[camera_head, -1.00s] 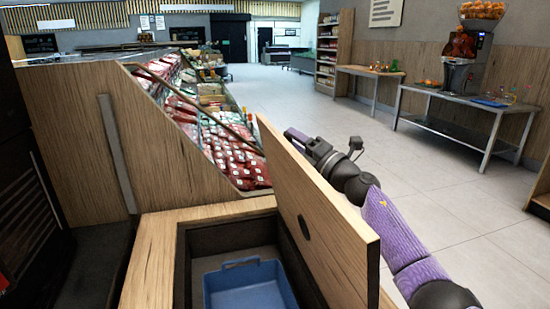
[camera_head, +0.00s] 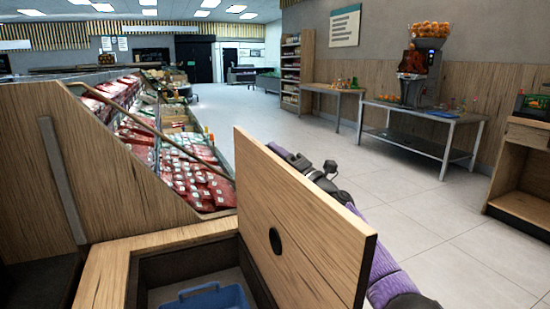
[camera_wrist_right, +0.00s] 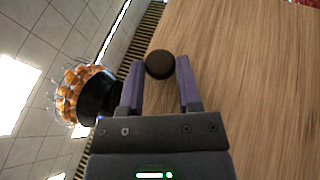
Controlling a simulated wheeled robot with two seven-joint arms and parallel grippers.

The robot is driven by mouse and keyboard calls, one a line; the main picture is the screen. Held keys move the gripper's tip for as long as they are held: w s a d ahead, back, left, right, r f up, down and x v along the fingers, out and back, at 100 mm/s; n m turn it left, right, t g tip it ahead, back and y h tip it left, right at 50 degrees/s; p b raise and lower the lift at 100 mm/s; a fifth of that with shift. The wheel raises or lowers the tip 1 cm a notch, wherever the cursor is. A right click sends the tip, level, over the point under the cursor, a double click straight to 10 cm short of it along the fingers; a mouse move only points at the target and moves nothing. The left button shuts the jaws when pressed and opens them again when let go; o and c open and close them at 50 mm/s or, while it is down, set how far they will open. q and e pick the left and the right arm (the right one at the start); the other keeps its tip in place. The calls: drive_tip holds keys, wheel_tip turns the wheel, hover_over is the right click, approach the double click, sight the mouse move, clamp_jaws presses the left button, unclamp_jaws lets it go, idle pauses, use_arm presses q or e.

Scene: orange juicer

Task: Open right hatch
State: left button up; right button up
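The right hatch (camera_head: 300,215) is a wooden board standing raised beside the opening of a wooden counter box (camera_head: 105,275). A dark round spot (camera_head: 275,241) shows on its inner face. In the right wrist view, the board (camera_wrist_right: 245,70) fills the right side, with a dark round knob or hole (camera_wrist_right: 160,64) on it. My right gripper (camera_wrist_right: 160,82) has its fingers apart, with this round spot showing between their tips; contact is unclear. In the head view my right arm reaches behind the hatch, which partly hides it. My left gripper is not in view.
A blue bin (camera_head: 205,297) sits inside the open box. A sloped meat display (camera_head: 185,150) stands behind it. A juicer (camera_head: 422,65) with oranges stands on a metal table (camera_head: 425,140) at the right back. A wooden shelf unit (camera_head: 525,170) is at right. The tiled floor between is clear.

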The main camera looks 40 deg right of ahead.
drive_tip(key=o, duration=0.4)
use_arm(q)
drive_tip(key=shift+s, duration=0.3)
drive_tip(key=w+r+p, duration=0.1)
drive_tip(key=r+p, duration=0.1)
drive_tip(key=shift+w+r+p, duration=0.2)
drive_tip(key=shift+p, duration=0.15)
use_arm(e)
drive_tip(key=v, duration=1)
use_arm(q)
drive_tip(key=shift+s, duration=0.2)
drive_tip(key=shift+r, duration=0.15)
